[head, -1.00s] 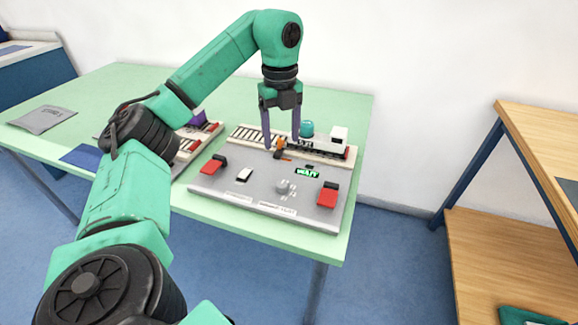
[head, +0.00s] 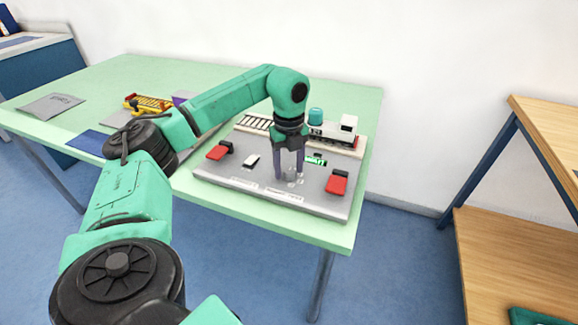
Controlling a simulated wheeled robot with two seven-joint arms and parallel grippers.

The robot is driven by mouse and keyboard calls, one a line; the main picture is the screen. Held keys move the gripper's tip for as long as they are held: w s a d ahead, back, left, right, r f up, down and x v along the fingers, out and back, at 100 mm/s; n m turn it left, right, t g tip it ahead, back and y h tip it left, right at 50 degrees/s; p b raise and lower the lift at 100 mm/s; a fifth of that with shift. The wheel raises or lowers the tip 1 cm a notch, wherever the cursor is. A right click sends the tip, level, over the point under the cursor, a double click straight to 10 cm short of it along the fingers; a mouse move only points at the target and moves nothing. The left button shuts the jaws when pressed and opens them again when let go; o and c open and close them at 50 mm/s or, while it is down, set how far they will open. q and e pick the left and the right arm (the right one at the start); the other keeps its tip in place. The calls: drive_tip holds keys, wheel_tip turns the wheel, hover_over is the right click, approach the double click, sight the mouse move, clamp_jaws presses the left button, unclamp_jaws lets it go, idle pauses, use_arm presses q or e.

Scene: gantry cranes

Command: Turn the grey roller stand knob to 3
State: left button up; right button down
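The grey panel (head: 235,178) lies on the green table. The grey knob (head: 291,177) is near the panel's front middle, with white marks around it. It is small and partly covered by my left gripper, so its pointer and setting cannot be read. My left gripper (head: 289,173) points down over the knob, with its two dark fingers apart on either side of it. I cannot tell whether the fingers touch it. My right gripper is not in view.
Red switches (head: 337,182) and (head: 218,151), a white switch (head: 251,160) and a green-lit display (head: 315,160) are on the panel. A toy train (head: 332,132) stands behind. A yellow object (head: 150,103) lies left. A wooden shelf (head: 510,230) stands right.

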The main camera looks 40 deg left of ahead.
use_arm(q)
clamp_jaws()
